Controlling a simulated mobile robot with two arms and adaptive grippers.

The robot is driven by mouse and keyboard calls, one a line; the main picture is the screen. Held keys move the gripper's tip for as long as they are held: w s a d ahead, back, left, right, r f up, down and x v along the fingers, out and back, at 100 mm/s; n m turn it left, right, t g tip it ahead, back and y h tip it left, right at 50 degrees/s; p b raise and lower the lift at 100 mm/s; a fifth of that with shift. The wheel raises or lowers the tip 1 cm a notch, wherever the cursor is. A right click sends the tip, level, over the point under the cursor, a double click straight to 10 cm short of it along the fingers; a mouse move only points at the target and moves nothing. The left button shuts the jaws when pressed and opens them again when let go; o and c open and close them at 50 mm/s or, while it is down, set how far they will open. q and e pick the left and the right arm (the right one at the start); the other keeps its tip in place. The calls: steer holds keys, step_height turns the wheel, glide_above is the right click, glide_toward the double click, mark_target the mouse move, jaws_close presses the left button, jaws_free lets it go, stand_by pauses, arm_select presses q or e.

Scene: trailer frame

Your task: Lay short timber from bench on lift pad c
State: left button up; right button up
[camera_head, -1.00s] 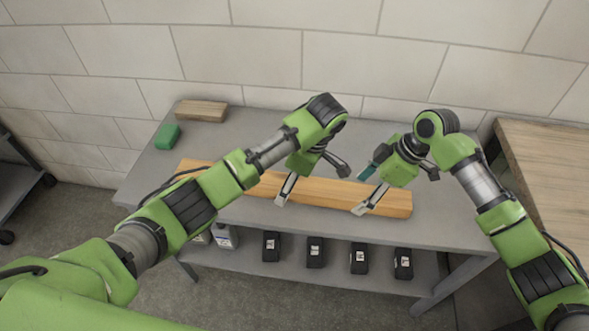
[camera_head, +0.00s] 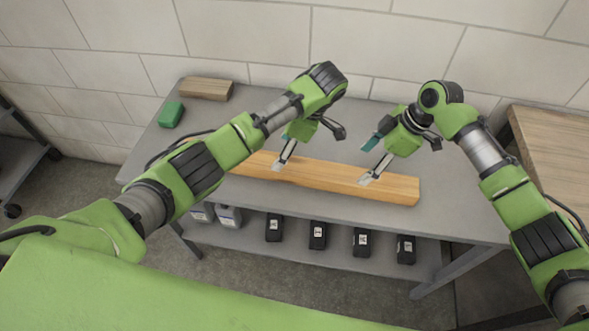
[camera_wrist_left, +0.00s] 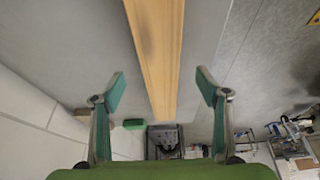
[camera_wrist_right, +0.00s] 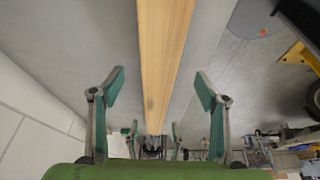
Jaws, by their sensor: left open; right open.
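The orange-brown timber (camera_head: 330,178) lies flat along the grey bench (camera_head: 450,215); my left arm hides its left part in the head view. My left gripper (camera_head: 286,148) is open over the timber's middle stretch. In the left wrist view, the timber (camera_wrist_left: 160,50) runs between the parted fingers (camera_wrist_left: 161,88), with a gap on each side. My right gripper (camera_head: 371,158) is open nearer the timber's right end. In the right wrist view, the timber (camera_wrist_right: 163,50) also runs between its open fingers (camera_wrist_right: 160,90), touching neither. I cannot identify lift pad c.
A darker wood block (camera_head: 205,89) and a green item (camera_head: 171,114) lie at the bench's back left. Several black items (camera_head: 317,236) and pale bottles (camera_head: 228,215) stand on the lower shelf. A wood-topped surface (camera_head: 560,150) adjoins on the right; a wall (camera_head: 250,40) stands behind.

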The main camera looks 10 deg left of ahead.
mark_target(351, 175)
arm_select(q)
steer(key=x, duration=0.9)
arm_select(e)
steer(key=x, duration=0.9)
arm_select(q)
jaws_close()
arm_select(e)
jaws_close()
arm_select(q)
steer(key=shift+r, duration=0.1)
arm_select(e)
steer(key=shift+r, duration=0.15)
